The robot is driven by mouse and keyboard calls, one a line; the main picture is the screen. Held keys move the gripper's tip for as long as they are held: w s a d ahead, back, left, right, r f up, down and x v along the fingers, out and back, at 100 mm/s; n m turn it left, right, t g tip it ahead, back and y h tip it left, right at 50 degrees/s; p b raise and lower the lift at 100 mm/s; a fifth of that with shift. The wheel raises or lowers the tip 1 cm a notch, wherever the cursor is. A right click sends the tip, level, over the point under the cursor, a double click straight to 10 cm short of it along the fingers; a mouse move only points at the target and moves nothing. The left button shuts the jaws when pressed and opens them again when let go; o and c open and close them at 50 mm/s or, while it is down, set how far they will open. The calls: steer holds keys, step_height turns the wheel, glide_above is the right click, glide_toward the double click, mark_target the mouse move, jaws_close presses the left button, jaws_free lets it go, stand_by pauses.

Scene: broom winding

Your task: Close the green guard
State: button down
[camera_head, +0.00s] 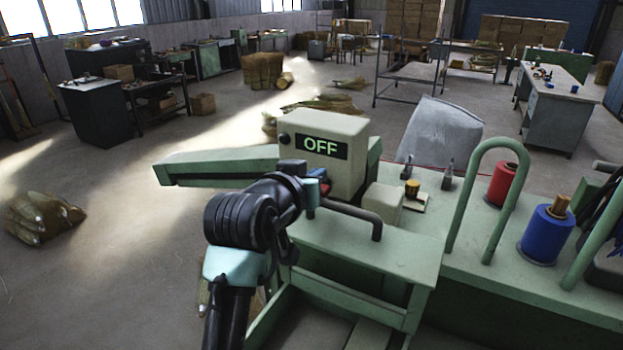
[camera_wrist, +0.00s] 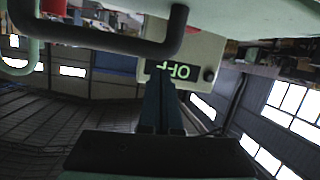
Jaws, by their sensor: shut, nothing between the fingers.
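The green guard (camera_head: 372,252) appears as a flat, pale green panel on the near side of the machine, with a dark bent bar handle (camera_head: 352,214) along its far edge. The wrist view shows the handle (camera_wrist: 110,42) crossing the upper left, under a pale green surface (camera_wrist: 250,14). My gripper (camera_head: 318,190) is beside the handle's left end, in front of the control box. In the wrist view my gripper (camera_wrist: 160,78) has its fingers together and empty, pointing at the box. Whether it touches the handle is unclear. My arm hides part of the guard's left side.
The cream control box (camera_head: 341,172) reads OFF. A red spool (camera_head: 500,186) and a blue spool (camera_head: 549,236) stand on the green bench to the right, beside a green hoop (camera_head: 462,200). Straw bundles (camera_head: 42,216) lie on the floor at left. Open floor lies left of the machine.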

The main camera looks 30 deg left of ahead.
mark_target(311, 221)
steer(key=shift+s+d+f+p, duration=0.15)
steer(key=shift+s+f+p, duration=0.2)
steer(key=shift+s, duration=0.3)
steer(key=shift+s+d+f+p, duration=0.15)
steer(key=shift+s+f+p, duration=0.1)
steer(key=shift+s+f, duration=0.3)
steer(key=shift+s+r, duration=0.15)
